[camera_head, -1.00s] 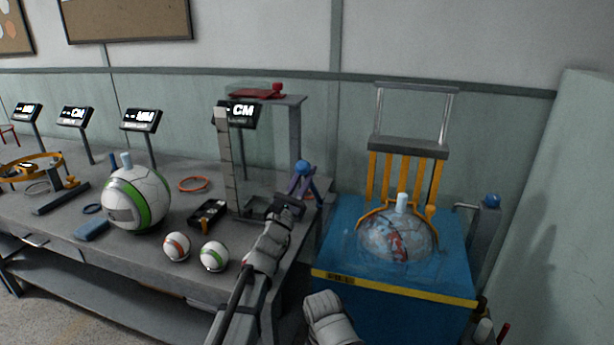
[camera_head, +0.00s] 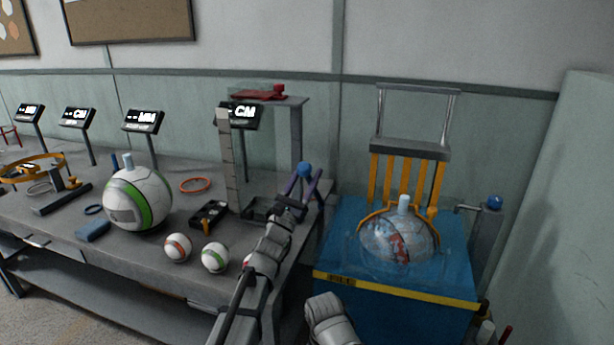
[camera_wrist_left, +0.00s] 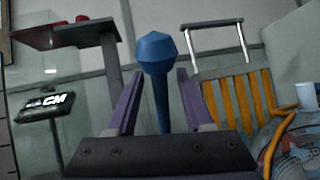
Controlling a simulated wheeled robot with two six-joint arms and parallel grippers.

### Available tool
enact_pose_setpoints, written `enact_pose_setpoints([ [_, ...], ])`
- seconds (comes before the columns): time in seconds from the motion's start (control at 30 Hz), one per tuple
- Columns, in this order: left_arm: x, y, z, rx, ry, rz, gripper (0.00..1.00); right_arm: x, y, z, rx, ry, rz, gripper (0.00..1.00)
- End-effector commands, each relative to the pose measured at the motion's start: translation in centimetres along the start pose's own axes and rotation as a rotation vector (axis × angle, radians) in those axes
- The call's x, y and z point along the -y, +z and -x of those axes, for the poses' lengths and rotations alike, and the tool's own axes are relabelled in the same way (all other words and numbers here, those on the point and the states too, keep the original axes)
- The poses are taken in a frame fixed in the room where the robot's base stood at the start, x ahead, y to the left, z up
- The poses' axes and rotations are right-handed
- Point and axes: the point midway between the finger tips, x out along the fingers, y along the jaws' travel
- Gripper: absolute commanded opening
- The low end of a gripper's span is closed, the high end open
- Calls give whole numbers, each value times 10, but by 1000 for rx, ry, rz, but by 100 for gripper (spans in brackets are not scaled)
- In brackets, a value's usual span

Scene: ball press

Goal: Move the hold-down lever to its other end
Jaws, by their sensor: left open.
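A lever with a faceted blue knob (camera_head: 305,170) stands near the right end of the grey bench, and I take it for the hold-down lever. Its blue knob and shaft (camera_wrist_left: 155,55) are upright in the left wrist view. My left gripper (camera_head: 304,184) is open, with one purple finger on each side of the shaft. In the left wrist view the gripper (camera_wrist_left: 160,98) shows a gap between each finger and the shaft. The lever's base is hidden behind the gripper. My right gripper is not in view.
The blue press table (camera_head: 340,225) with a yellow edge holds a clear-covered ball (camera_head: 388,240) under yellow bars (camera_head: 407,175). Another blue knob (camera_head: 494,202) tops a grey post at the right. A measuring stand (camera_head: 296,130), small balls (camera_head: 215,257) and a large ball (camera_head: 152,198) are on the bench.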

Motion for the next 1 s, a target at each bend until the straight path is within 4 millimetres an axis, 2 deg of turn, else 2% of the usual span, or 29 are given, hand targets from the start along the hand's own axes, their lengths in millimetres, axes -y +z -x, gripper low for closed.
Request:
enact_pose_setpoints([
  [0.17, 1, -1, 12, 0, 0, -1, 52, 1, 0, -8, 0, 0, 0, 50],
  [0.5, 1, -2, 66, 0, 1, -1, 52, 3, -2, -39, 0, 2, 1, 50],
  [0.6, 1, -2, 76, -1, 0, -1, 52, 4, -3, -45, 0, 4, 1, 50],
  [0.9, 0, 0, 78, 0, 0, 0, 52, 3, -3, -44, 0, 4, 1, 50],
  [1.0, 0, 0, 78, 0, -1, -1, 52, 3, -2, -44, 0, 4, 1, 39],
])
